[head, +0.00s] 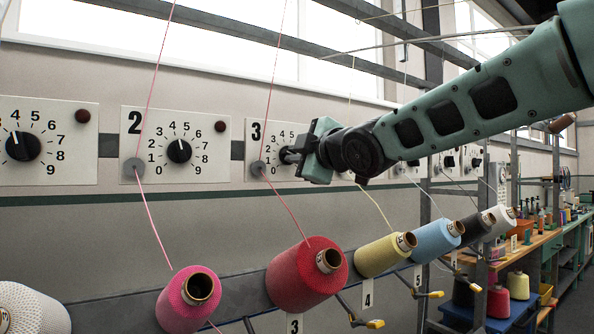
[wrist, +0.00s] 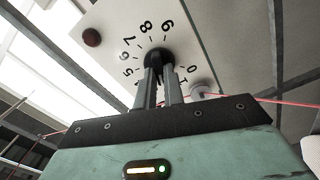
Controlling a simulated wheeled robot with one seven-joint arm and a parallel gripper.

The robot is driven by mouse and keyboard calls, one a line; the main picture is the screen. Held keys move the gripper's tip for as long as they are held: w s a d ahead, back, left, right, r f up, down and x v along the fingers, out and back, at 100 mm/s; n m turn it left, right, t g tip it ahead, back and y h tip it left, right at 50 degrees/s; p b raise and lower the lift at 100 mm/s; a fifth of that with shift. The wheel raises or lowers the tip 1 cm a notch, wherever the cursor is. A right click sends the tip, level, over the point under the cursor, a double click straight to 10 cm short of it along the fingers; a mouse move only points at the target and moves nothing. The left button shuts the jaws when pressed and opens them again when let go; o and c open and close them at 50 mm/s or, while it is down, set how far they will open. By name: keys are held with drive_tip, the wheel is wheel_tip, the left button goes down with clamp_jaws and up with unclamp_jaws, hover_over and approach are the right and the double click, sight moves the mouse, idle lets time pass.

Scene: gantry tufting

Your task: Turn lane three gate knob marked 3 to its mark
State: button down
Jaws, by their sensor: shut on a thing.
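The lane 3 plate (head: 256,146) is a pale panel on the wall with a bold 3 and a number dial. Its black knob (wrist: 157,58) shows in the wrist view at the middle of the dial; my gripper mostly hides it in the head view. My gripper (head: 289,156) has its two fingers shut on the knob, seen also in the wrist view (wrist: 157,80). The knob's pointer is hidden, so I cannot tell its setting. A dark red-brown round spot (wrist: 92,37) sits on the plate's corner; I see no other clear mark.
The lane 2 plate (head: 207,167) is left of plate 3, with its own knob (head: 179,151). A red thread runs through a grey disc (head: 258,169) beside my gripper down to a red cone (head: 290,285). Pink (head: 178,305) and yellow (head: 377,258) cones stand below.

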drive_tip(key=shift+n+b, duration=0.45)
drive_tip(key=shift+n, duration=0.05)
drive_tip(key=c, duration=1.5)
unclamp_jaws()
drive_tip(key=shift+s, duration=0.1)
drive_tip(key=b+v, duration=0.4)
drive_tip(key=v, duration=1.3)
drive_tip(key=shift+d, duration=0.15)
